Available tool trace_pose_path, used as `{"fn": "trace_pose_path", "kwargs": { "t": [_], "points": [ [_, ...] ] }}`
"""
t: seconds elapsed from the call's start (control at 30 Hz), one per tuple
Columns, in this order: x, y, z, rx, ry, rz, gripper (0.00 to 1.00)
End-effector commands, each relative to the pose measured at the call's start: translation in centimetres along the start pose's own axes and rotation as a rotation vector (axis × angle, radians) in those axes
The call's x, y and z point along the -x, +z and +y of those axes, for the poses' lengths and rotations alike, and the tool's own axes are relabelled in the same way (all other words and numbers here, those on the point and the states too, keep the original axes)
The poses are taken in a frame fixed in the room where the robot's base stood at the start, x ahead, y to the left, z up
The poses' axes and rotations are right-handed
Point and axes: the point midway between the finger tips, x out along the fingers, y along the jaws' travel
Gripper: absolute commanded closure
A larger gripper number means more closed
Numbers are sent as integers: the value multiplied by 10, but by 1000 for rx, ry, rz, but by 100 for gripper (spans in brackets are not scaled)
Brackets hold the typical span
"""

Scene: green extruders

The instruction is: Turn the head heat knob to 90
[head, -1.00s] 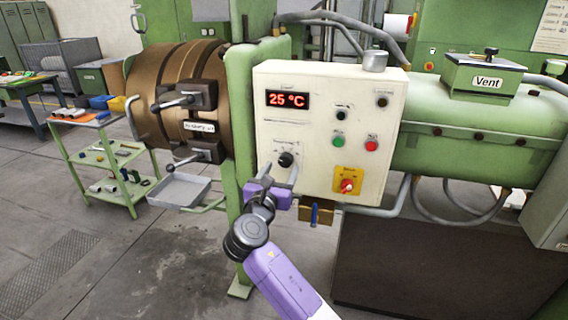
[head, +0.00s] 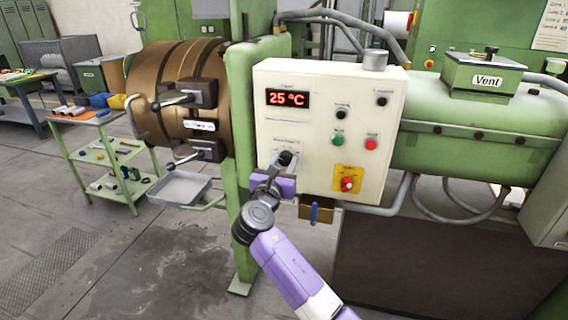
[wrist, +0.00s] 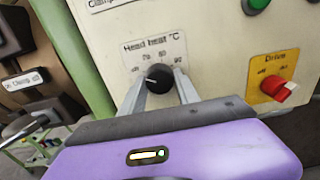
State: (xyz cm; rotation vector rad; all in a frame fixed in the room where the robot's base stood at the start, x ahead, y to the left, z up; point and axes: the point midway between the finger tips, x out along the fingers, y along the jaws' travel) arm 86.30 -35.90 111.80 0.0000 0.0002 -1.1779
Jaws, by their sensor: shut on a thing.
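The black head heat knob (wrist: 158,77) sits under the "Head heat °C" label, with a printed scale around it. A small light mark shows on its left side; I cannot tell its exact setting. My gripper (wrist: 160,84) is shut on the knob, with one grey finger at each side. In the head view the knob (head: 286,158) is at the lower left of the cream control panel (head: 320,192), partly covered by my gripper (head: 283,164). The red display (head: 288,98) reads 25 °C.
The red drive switch (head: 347,184) on its yellow plate is right of the knob. Green (head: 338,140) and red (head: 371,144) buttons are above it. A green post (head: 241,130) stands left of the panel, and a grey tray (head: 180,188) sticks out beyond it.

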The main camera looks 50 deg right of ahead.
Motion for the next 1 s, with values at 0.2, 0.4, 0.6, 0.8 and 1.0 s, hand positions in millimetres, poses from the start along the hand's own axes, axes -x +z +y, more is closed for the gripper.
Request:
{"fn": "trace_pose_path", "kwargs": {
  "t": [0.2, 0.4, 0.6, 0.8, 1.0],
  "points": [
    [0, 0, 0, -29, -1, 0, 100],
    [1, -1, 0, -125, 0, 0, 100],
    [1, -1, 1, -289, 1, 0, 100],
    [0, -2, 1, -481, -1, 0, 100],
    [1, -2, 2, -672, 0, 0, 100]
  ]
}}
